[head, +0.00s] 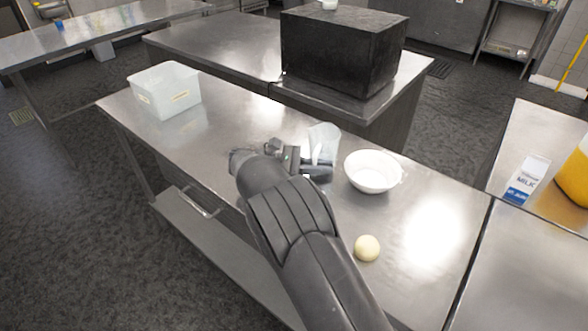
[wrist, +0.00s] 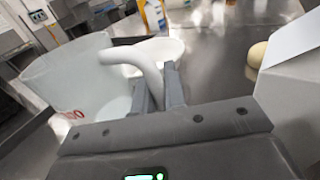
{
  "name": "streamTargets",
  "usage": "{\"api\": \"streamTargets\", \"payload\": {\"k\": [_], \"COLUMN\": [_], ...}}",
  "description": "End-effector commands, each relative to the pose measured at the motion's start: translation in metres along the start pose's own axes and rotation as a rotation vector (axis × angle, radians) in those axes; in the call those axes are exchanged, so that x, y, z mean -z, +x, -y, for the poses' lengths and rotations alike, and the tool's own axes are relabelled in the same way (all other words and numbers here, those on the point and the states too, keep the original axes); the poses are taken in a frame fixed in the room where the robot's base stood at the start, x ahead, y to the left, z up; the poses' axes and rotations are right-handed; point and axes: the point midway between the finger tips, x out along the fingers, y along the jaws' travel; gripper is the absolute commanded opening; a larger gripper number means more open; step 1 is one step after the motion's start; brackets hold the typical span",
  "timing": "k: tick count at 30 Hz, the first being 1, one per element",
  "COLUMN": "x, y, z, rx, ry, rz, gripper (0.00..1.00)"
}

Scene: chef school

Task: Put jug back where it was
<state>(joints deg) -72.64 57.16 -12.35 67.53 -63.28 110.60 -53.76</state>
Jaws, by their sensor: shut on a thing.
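The jug (head: 323,143) is a clear, whitish pitcher on or just above the steel table, left of a white bowl (head: 373,172). In the wrist view the jug (wrist: 62,75) fills the left side, with red lettering low on its wall. Its curved white handle (wrist: 140,57) passes between my fingers. My gripper (wrist: 160,90) is shut on this handle. In the head view my gripper (head: 305,162) is at the jug's left, and part of the jug is hidden behind it. I cannot tell whether the jug's base touches the table.
A pale round ball-like item (head: 367,248) lies on the table near my arm. A translucent bin (head: 166,90) stands at the table's far left. A black box (head: 342,50) stands on the table behind. A milk carton (head: 527,179) is on the right counter. Table between bin and jug is clear.

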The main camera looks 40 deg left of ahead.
Motion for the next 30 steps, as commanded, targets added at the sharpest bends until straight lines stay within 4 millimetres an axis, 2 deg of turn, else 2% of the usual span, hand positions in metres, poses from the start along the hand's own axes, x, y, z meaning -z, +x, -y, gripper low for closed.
{"api": "streamTargets", "payload": {"k": [5, 9, 18, 23, 30], "x": [-0.027, -0.051, -0.078, -0.078, -0.038], "y": [-0.010, -0.026, -0.065, -0.075, -0.077], "z": [-0.007, -0.014, -0.013, -0.011, -0.011], "rx": [-0.196, -0.413, -0.786, -0.870, -0.883], "ry": [0.002, 0.002, 0.000, 0.000, -0.004], "rz": [-0.003, -0.004, -0.004, -0.004, -0.003], "gripper": [0.00, 0.00, 0.00, 0.00, 0.00]}}
